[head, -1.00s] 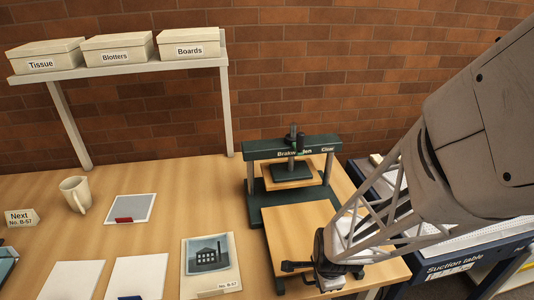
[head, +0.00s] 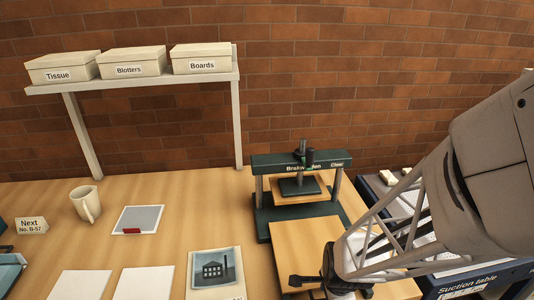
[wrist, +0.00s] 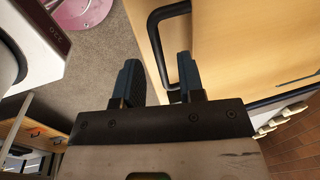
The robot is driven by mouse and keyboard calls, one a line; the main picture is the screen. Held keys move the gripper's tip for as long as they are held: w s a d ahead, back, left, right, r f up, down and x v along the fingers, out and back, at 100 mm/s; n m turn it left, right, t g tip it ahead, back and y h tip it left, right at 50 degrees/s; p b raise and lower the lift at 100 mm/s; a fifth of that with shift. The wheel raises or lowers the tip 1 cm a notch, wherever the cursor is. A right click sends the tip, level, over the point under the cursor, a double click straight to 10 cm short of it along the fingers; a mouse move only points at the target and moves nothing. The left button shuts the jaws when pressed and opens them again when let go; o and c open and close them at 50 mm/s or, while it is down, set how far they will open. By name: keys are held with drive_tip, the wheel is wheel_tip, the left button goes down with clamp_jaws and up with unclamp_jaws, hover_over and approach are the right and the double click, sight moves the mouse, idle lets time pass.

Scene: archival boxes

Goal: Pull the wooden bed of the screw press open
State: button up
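The screw press (head: 299,162) has a dark green frame, with its platen (head: 299,186) over a small wooden board. The wooden bed (head: 303,246) lies in front of the uprights, with a strip of green base showing behind it. In the wrist view the bed (wrist: 235,45) fills the upper right and carries a black bar handle (wrist: 158,42). My gripper (wrist: 158,88) is at this handle, its blue-grey fingers apart. The bar reaches between them, closer to the right finger, with a gap to the left finger. In the head view my gripper (head: 335,284) partly covers the bed's front.
A suction table (head: 470,281) stands right of the bench. A picture sheet (head: 215,273), white sheets (head: 80,285), a grey sheet (head: 138,217) and a mug (head: 86,203) lie left of the press. Boxes stand on a shelf (head: 150,79). Floor shows beside the bed (wrist: 105,45).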

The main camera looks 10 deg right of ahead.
wheel_tip(320, 180, up, 6)
drive_tip(key=s, duration=0.1)
drive_tip(key=shift+s+r, duration=0.2)
drive_tip(key=shift+r, duration=0.05)
drive_tip(key=shift+r, duration=0.1)
idle(0.5)
drive_tip(key=s+a+r+n, duration=0.2)
drive_tip(key=r+n, duration=0.7)
drive_tip(key=r, duration=0.1)
drive_tip(key=s+a+r+n, duration=0.1)
drive_tip(key=r+n, duration=0.7)
drive_tip(key=r, duration=0.2)
drive_tip(key=shift+s+a+n, duration=0.35)
drive_tip(key=shift+n, duration=0.05)
